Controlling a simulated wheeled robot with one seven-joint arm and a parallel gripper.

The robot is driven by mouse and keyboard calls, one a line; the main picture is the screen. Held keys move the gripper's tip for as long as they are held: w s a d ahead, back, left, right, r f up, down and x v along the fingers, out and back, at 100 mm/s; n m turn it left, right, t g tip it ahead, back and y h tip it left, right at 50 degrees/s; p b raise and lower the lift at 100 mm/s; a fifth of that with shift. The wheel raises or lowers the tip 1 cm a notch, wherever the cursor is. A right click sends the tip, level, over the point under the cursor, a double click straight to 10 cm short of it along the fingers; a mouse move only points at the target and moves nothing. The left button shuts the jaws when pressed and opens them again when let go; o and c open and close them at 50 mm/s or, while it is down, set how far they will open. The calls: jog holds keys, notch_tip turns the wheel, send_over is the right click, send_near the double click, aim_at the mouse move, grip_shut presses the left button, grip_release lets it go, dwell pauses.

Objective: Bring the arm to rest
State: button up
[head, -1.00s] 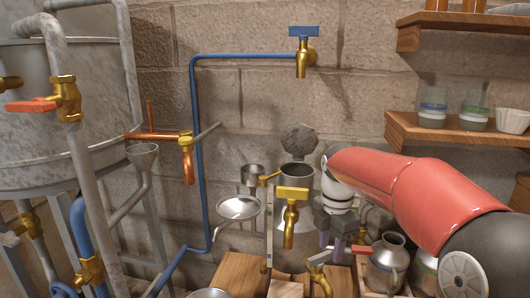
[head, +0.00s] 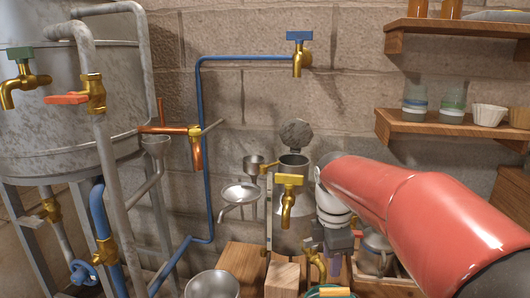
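My red arm reaches in from the right edge in the head view. It slopes down to a white wrist and my gripper (head: 322,258), a dark grey body with purple fingers. The fingers point down and stand apart, with a gap between them. No held thing shows in them. A brass spout (head: 318,262) shows close by the fingers; whether they touch it I cannot tell. The gripper is low, right of the yellow-handled brass tap (head: 288,198) and the metal can with its lid raised (head: 292,160). My arm hides part of the right side.
A grey metal vat (head: 65,110) with taps and pipes stands at left. A blue pipe (head: 205,140) runs up the stone wall to a blue-handled tap (head: 299,55). Wooden shelves (head: 440,127) with jars are at upper right. A metal bowl (head: 212,284) and wooden blocks (head: 282,278) are below.

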jog(key=s+d+f+m+t, duration=0.1)
jog(key=s+m+t, duration=0.3)
jog(key=s+m, duration=1.4)
jog(key=shift+s+f+m+t+y, duration=0.3)
jog(key=shift+s+f+t+y, duration=0.1)
jog(key=shift+s+f, duration=0.1)
jog(key=shift+o, duration=0.9)
jog(key=shift+w, duration=0.1)
